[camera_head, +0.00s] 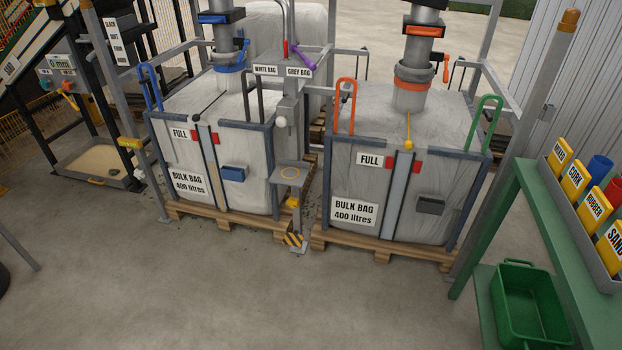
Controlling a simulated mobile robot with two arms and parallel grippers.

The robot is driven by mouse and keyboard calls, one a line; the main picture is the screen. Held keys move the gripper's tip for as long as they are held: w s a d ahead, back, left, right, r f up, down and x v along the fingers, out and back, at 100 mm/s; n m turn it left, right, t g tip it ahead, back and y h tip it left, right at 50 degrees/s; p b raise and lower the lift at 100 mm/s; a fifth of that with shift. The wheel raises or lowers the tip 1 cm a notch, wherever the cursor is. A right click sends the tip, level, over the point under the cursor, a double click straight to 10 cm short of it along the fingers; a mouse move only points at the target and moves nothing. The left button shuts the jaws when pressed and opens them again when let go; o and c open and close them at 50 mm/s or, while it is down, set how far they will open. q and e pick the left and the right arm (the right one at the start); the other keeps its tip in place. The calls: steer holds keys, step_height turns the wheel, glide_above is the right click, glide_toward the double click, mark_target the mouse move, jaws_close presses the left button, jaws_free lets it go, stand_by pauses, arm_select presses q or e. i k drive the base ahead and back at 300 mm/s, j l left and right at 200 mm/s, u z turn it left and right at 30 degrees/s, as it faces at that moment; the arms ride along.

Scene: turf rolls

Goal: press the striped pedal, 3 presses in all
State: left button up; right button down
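The striped pedal (293,240), yellow and black, sits low near the floor between the two bulk bags, at the foot of a grey post. From here I cannot tell whether the pedal is up or down. Neither of my grippers shows in the head view.
A left bulk bag (245,188) and a right bulk bag (385,190), both marked FULL, stand on wooden pallets. A green shelf (530,205) with a green crate (498,300) stands at the right. The concrete floor (220,290) in front is clear.

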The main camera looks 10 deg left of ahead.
mark_target(295, 240)
steer(key=i+l+u, duration=0.1)
steer(key=i+u, duration=0.2)
steer(key=i, duration=0.25)
steer(key=i+l+u, duration=0.35)
steer(key=i, duration=0.2)
steer(key=i+l+u, duration=0.3)
steer(key=i, duration=0.25)
